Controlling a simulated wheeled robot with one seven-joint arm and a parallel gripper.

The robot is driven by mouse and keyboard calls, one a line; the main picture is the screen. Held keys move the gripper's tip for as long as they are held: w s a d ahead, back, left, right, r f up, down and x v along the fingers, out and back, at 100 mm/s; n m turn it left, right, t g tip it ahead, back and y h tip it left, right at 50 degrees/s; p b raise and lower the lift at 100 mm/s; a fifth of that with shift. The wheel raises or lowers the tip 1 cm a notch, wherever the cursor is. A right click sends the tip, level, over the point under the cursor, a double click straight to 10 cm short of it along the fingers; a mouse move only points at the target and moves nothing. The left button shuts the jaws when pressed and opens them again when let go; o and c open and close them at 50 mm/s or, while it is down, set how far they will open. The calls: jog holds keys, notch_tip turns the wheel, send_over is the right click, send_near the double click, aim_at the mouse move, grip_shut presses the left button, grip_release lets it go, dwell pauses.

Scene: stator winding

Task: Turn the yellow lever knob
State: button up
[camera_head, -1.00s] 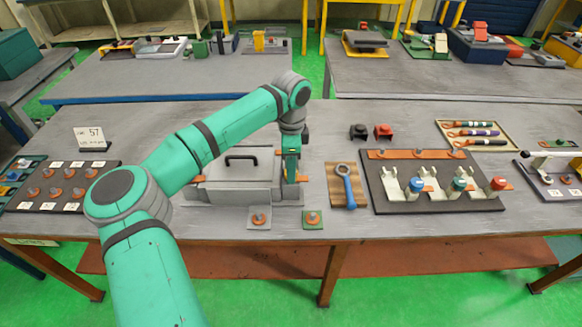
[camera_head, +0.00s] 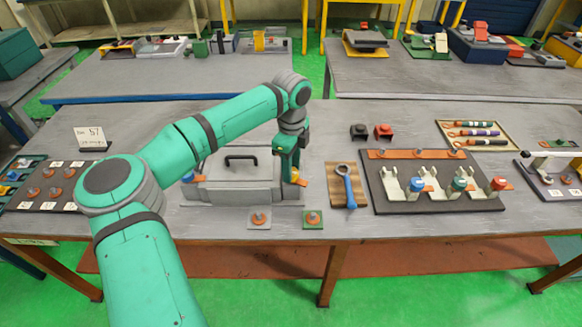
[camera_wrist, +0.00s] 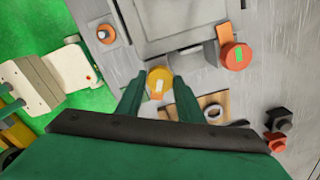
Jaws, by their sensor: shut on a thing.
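The yellow lever knob (camera_wrist: 160,76), a round cap with a pale mark on top, sits between my two green fingers in the wrist view. My gripper (camera_wrist: 159,88) is shut on it, one finger on each side. In the head view my gripper (camera_head: 291,176) points down at the right end of a grey box (camera_head: 238,172) with a black handle. The knob is mostly hidden there by the fingers. An orange part shows just below and right of them. In the wrist view an orange knob (camera_wrist: 236,55) with a green mark stands to the upper right.
A wooden board (camera_head: 336,190) with a blue-handled ring tool lies close right of my gripper. Two small plates (camera_head: 259,222) (camera_head: 313,224) with orange knobs lie in front of the box. A dark fixture board (camera_head: 430,205) is farther right. Black and red blocks (camera_head: 359,131) (camera_head: 383,131) stand behind.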

jog(key=m, duration=0.4)
jog(key=shift+r+m, duration=0.15)
jog(key=shift+m, duration=0.15)
jog(key=m, duration=0.3)
jog(key=shift+d+m, duration=0.1)
jog(key=shift+m, duration=0.3)
jog(key=m, duration=1)
jog(key=shift+m, duration=0.4)
jog(key=m, duration=0.3)
jog(key=shift+m, duration=0.3)
jog(key=m, duration=0.5)
jog(key=shift+w+r, duration=0.1)
jog(key=shift+m, duration=0.8)
